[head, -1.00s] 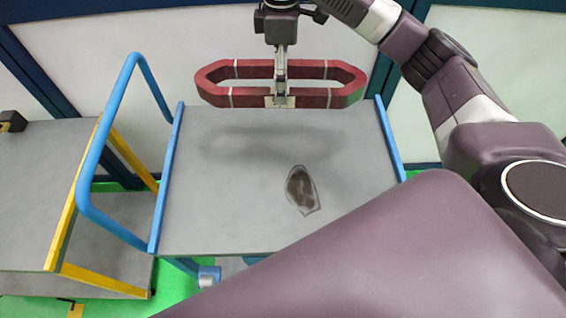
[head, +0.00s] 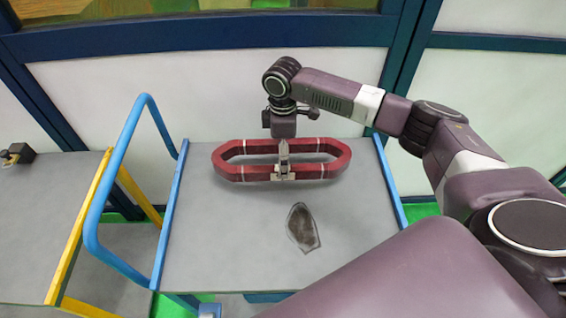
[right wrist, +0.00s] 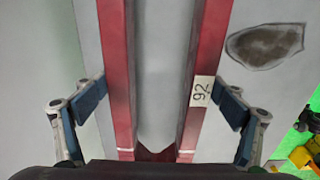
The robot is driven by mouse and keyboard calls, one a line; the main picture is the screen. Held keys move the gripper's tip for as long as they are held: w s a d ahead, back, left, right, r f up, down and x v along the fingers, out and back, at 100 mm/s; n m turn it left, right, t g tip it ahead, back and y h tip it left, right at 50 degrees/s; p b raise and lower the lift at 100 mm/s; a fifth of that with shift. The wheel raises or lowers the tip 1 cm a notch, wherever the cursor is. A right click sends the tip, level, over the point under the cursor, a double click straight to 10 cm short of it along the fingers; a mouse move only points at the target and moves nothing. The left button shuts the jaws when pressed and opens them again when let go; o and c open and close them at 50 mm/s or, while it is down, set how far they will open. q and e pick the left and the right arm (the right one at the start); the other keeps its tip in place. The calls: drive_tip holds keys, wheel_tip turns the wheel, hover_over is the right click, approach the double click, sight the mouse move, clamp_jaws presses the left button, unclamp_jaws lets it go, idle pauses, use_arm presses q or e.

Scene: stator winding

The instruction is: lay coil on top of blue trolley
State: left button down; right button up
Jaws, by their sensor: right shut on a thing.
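The coil (head: 320,171) is a dark red elongated ring with white bands. It lies level and crosswise over the far part of the blue trolley's grey top (head: 230,245). My right gripper (head: 283,172) points down from above and is shut on the coil at its middle. In the right wrist view the coil's two long red bars (right wrist: 117,60) run between my fingers, with a tag reading 92 (right wrist: 202,91) by the right finger. The coil is on or just above the trolley top; I cannot tell if it touches. My left gripper is out of view.
A dark stain (head: 302,228) marks the trolley top nearer to me. The trolley's blue handle rail (head: 88,215) rises at the left. A second, yellow-edged trolley (head: 45,225) stands further left. A wall with blue frames (head: 200,38) is behind.

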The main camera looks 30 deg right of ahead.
drive_tip(key=shift+f+p, duration=0.35)
drive_tip(key=shift+f, duration=1.8)
drive_tip(key=o, duration=1.8)
drive_tip(key=shift+s+f, duration=0.1)
drive_tip(key=shift+f, duration=0.05)
drive_tip(key=shift+o, duration=0.2)
wheel_tip(320, 180, up, 12)
drive_tip(key=b, duration=0.2)
drive_tip(key=shift+b, duration=0.4)
